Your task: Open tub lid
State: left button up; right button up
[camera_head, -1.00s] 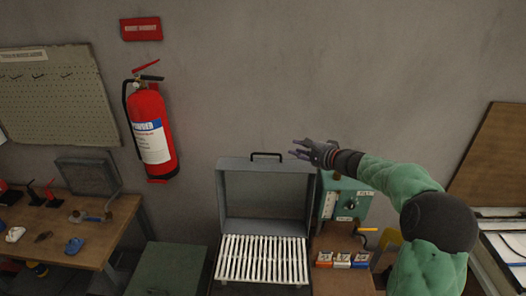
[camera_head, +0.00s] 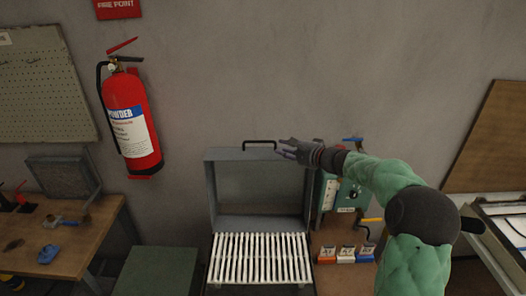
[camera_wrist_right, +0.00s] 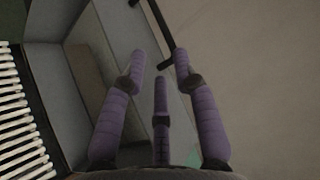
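The grey tub (camera_head: 213,271) stands in front of the wall, with its lid (camera_head: 259,186) raised upright at the back. A row of white slats lies in the tub. A black handle (camera_head: 259,142) sits on the lid's upper edge; it also shows in the right wrist view (camera_wrist_right: 158,22). My right gripper (camera_head: 283,150) is at the lid's upper right edge, just beside the handle's right end. In the right wrist view its purple fingers (camera_wrist_right: 159,62) are spread with nothing between them; I cannot tell whether they touch the lid. My left gripper is not in view.
A teal box (camera_head: 341,192) and small labelled blocks (camera_head: 345,254) stand right of the tub. A dark green box (camera_head: 158,271) and a wooden bench (camera_head: 80,245) are on the left. A red fire extinguisher (camera_head: 130,125) hangs on the wall.

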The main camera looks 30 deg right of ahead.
aim_at(263, 151)
jog(key=x, duration=1.1)
jog(key=shift+s, duration=0.1)
grip_shut()
